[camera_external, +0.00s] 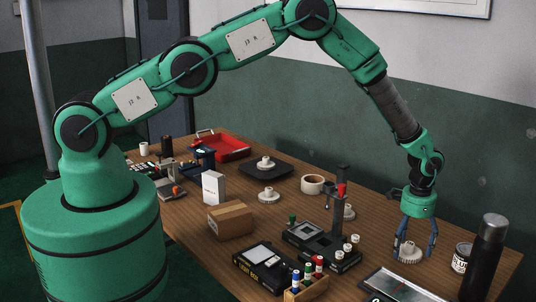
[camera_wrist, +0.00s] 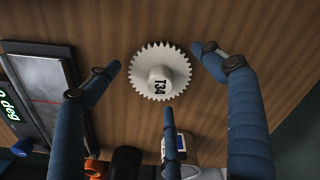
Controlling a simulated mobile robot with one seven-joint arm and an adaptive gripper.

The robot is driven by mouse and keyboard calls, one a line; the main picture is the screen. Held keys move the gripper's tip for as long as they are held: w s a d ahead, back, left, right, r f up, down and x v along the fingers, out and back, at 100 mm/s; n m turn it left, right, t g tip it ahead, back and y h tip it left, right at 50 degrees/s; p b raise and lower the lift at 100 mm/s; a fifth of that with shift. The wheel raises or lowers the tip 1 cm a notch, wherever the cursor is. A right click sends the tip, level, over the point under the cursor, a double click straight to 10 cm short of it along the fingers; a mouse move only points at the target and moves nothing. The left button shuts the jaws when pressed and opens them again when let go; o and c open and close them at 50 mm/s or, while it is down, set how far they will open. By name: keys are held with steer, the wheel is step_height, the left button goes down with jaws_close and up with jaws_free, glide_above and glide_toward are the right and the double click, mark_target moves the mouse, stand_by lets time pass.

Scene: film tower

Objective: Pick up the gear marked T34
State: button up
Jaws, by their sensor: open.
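The white toothed gear marked T34 (camera_wrist: 147,60) lies flat on the wooden table. Its raised hub carries the black marking in the wrist view. In the external view the gear (camera_external: 408,256) sits near the table's right end. My gripper (camera_external: 414,250) is above it, pointing down, with its blue fingers spread around it. In the wrist view the fingertips of my gripper (camera_wrist: 160,78) are apart, on the left, right and lower sides of the gear. Clear wood shows between each tip and the teeth. The gripper is open and holds nothing.
A dark bottle (camera_external: 486,255) and a labelled jar (camera_external: 461,258) stand close on the right. A flat framed device (camera_external: 400,288) lies in front. A black fixture with a column (camera_external: 328,237) stands to the left. Other white gears (camera_external: 268,196) lie farther back.

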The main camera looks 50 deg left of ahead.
steer(key=shift+f, duration=0.4)
steer(key=c, duration=1.3)
